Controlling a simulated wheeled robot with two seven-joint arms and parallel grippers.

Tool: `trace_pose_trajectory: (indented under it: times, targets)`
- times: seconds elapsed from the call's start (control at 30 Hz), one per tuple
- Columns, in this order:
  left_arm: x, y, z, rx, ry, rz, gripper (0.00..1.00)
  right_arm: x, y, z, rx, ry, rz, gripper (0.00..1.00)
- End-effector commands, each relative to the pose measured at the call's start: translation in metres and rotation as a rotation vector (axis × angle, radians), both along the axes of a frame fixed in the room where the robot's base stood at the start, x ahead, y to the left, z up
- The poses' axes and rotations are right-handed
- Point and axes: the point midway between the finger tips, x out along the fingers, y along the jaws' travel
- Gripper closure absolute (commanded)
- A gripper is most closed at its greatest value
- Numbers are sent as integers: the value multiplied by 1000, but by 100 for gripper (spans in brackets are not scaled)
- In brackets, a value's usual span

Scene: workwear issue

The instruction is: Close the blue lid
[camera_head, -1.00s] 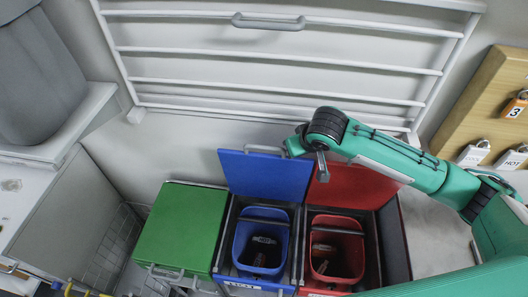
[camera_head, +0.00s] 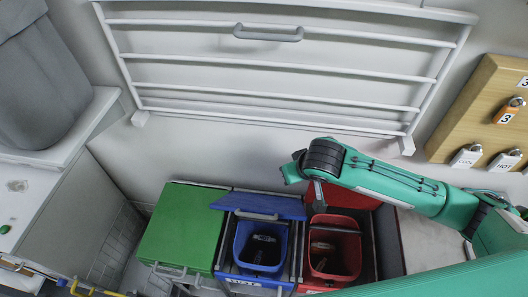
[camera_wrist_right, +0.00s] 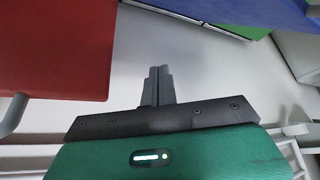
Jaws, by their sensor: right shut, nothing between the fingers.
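The blue lid (camera_head: 262,205) is partly lowered, tilted forward over the back of the open blue bin (camera_head: 245,247), whose front still shows open with items inside. The blue lid also shows at the top right of the right wrist view (camera_wrist_right: 275,12). My right gripper (camera_wrist_right: 157,85) is shut and empty. In the head view its fingers are mostly hidden by my wrist, beside the right edge of the blue lid and before the red lid. Whether it touches the blue lid cannot be told. My left gripper is not in view.
The red lid (camera_head: 362,198) stands raised behind the open red bin (camera_head: 322,274), partly behind my right arm. The green lid (camera_head: 180,225) is shut, left of the blue bin. A white wall rack (camera_head: 280,93) is behind. A wooden board (camera_head: 482,110) with padlocks hangs at right.

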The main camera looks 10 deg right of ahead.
Motion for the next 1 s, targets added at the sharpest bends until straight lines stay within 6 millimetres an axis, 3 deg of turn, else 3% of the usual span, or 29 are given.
trace_pose_trajectory:
  times: [0.17, 0.83, 1.0]
  targets:
    - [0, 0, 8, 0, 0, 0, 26, 2, -1, 8, 0, -2, -1, 100]
    - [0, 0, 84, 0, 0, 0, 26, 2, -1, 82, 1, -3, -2, 100]
    - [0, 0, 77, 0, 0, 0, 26, 3, -1, 96, 1, -5, -2, 100]
